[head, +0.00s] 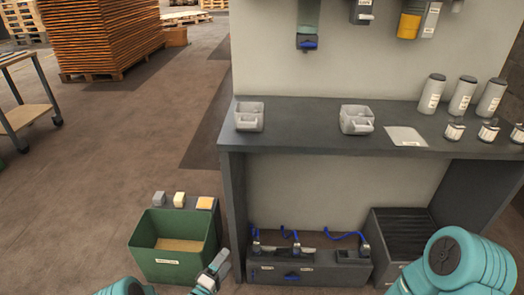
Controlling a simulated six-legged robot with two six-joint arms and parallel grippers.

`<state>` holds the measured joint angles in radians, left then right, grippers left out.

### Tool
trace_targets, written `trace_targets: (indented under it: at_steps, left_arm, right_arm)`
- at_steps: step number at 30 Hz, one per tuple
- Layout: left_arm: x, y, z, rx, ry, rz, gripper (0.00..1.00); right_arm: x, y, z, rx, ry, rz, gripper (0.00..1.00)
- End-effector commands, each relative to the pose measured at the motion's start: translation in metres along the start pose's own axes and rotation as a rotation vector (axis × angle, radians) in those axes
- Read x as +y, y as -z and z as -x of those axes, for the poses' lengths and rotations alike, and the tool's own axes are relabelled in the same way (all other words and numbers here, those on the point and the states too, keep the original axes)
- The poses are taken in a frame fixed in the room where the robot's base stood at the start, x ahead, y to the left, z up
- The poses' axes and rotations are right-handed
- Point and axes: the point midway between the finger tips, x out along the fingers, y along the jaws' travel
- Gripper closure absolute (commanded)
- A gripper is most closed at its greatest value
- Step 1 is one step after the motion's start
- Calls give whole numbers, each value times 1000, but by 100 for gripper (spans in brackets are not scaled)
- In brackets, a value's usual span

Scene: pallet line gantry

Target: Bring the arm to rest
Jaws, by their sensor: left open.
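My left gripper (217,265) shows low in the head view, at the right side of the green bin (174,272). It is open and I see nothing between its fingers. A teal part of my left arm (125,287) shows at the bottom edge. My right arm (455,262) fills the lower right corner as large teal joints. Its gripper is out of the picture.
A dark workbench (300,140) carries two grey trays (249,117) (356,120), a pale sheet (405,136) and several canisters. Below stand a dark case (310,272) with blue straps and a ribbed box (402,235). The floor (110,150) at left is mostly clear.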

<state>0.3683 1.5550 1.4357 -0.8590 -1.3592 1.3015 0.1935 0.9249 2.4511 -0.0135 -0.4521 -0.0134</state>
Motion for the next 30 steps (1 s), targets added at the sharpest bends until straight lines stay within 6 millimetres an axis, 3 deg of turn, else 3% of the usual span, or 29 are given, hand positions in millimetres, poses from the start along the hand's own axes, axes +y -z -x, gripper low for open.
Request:
trace_targets:
  at_steps: [1, 3, 8, 12, 14, 18, 27, 30]
  left_arm:
    - [60, 5, -6, 1, 27, -8, 4]
    - [102, 7, -9, 6, 87, -27, 4]
    - [184, 2, 1, 0, 284, -101, 4]
    - [231, -13, 31, -50, 494, -181, 4]
    - [246, -24, 50, -91, 593, -217, 4]
    - [267, -55, 113, -238, 834, -293, 4]
    - [254, -126, 247, -661, 1162, -356, 4]
    - [255, -137, 266, -795, 1182, -402, 4]
  right_arm:
    - [-17, 4, 44, -9, 0, 1, 57]
    - [-28, 4, 72, -21, 1, 3, 57]
    - [-52, 2, 134, -55, 2, 5, 57]
    - [-68, 0, 176, -83, 2, 5, 57]
    - [-74, -2, 192, -95, 2, 5, 57]
    - [-84, -8, 216, -126, 2, 4, 57]
    - [-82, -20, 214, -167, 1, -2, 57]
    - [-82, -22, 215, -175, 1, -4, 57]
